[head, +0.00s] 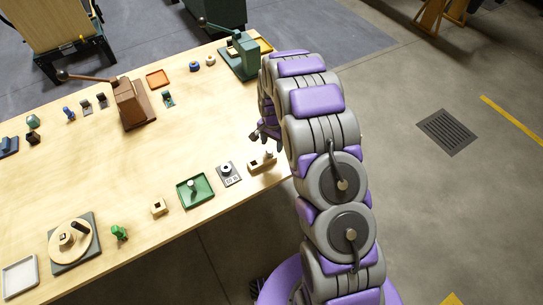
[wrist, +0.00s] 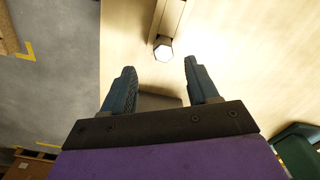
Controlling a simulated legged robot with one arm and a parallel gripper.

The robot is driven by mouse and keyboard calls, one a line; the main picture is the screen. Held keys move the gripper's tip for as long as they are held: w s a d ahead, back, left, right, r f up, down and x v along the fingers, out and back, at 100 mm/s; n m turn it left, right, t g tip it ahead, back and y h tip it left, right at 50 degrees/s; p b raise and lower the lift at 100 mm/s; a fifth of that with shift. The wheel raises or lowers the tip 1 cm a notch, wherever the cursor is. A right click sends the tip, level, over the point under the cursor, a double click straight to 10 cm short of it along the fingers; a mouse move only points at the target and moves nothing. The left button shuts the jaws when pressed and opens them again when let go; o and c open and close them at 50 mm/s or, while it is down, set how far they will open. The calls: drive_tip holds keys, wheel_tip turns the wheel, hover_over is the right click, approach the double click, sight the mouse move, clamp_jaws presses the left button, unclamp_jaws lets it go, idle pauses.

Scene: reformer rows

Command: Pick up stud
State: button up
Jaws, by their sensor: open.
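A small metal stud with a hexagonal, light end (wrist: 163,50) shows in the wrist view at the near end of a narrow wooden block (wrist: 173,16). In the head view the block (head: 257,166) is near the table's right edge, with the small stud (head: 269,155) standing at its right end. My gripper (wrist: 160,67) is open and empty. The stud is just beyond the gap between its fingertips, roughly centred. In the head view my gripper (head: 262,131) is above the table behind the block, partly hidden by my arm.
A grey plate with a round part (head: 228,174) and a green tray (head: 207,181) lie left of the block. A green lever press (head: 238,62) and a brown one (head: 131,105) stand farther back. The table middle (head: 180,140) is clear.

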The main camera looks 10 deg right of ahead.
sight(269, 150)
drive_tip(key=f, duration=0.2)
drive_tip(key=a+f, duration=0.1)
drive_tip(key=f, duration=0.1)
drive_tip(key=shift+s+a+b, duration=0.1)
drive_tip(key=shift+a+b, duration=0.05)
drive_tip(key=shift+b, duration=0.2)
drive_tip(key=shift+a+f, duration=0.25)
drive_tip(key=shift+a, duration=0.1)
drive_tip(key=shift+d, duration=0.55)
drive_tip(key=shift+c, duration=1.1)
drive_tip(key=shift+d, duration=0.25)
drive_tip(key=c, duration=0.3)
drive_tip(key=shift+a, duration=0.4)
drive_tip(key=c, duration=0.5)
clamp_jaws()
